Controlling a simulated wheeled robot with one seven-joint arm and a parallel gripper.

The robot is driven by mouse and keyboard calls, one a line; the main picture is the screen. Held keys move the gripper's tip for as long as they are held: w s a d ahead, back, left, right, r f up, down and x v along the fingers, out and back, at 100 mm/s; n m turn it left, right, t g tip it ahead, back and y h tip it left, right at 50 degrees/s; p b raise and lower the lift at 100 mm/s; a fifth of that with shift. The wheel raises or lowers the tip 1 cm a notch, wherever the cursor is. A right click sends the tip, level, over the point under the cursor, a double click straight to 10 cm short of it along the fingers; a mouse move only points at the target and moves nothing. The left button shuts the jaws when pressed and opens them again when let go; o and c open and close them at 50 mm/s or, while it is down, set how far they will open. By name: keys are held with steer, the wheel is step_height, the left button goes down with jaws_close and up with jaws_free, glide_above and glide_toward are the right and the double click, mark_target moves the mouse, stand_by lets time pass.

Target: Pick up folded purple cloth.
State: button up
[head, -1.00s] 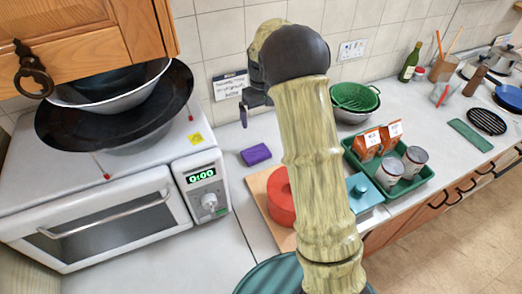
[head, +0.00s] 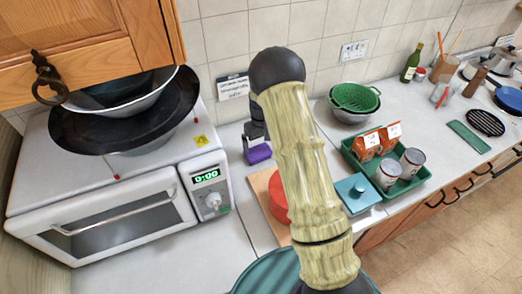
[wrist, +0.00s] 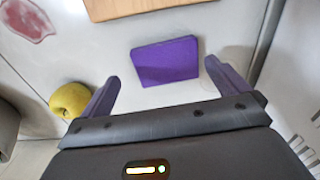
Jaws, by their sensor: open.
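The folded purple cloth (wrist: 166,62) lies flat on the pale counter in the wrist view. It also shows in the head view (head: 259,154), beside the wooden board and partly hidden by my gripper. My gripper (wrist: 161,74) is open, with its two purple fingers spread to the left and right of the cloth's near side. Nothing is between the fingers but a view of the cloth and counter. In the head view my gripper (head: 256,138) hangs over the cloth, its fingertips hard to make out. I cannot tell how high it is above the counter.
A wooden board (wrist: 140,6) lies beyond the cloth, with a red pot (head: 279,198) on it in the head view. A yellow fruit (wrist: 70,99) sits near the left finger. The white oven (head: 120,205) stands left of the cloth. The tiled wall is behind.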

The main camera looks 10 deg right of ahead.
mark_target(261, 154)
steer(key=shift+d, duration=0.1)
steer(key=shift+s, duration=0.15)
steer(key=shift+a, duration=0.4)
steer(key=shift+s+f, duration=0.1)
steer(key=shift+f, duration=0.15)
steer(key=f+p, duration=0.1)
steer(key=f, duration=0.1)
steer(key=f+p, duration=0.1)
steer(key=f, duration=0.1)
steer(key=shift+s+d+p, duration=0.1)
steer(key=shift+s+p, duration=0.1)
steer(key=shift+p, duration=0.2)
steer(key=shift+f, duration=0.35)
steer(key=shift+w, duration=0.25)
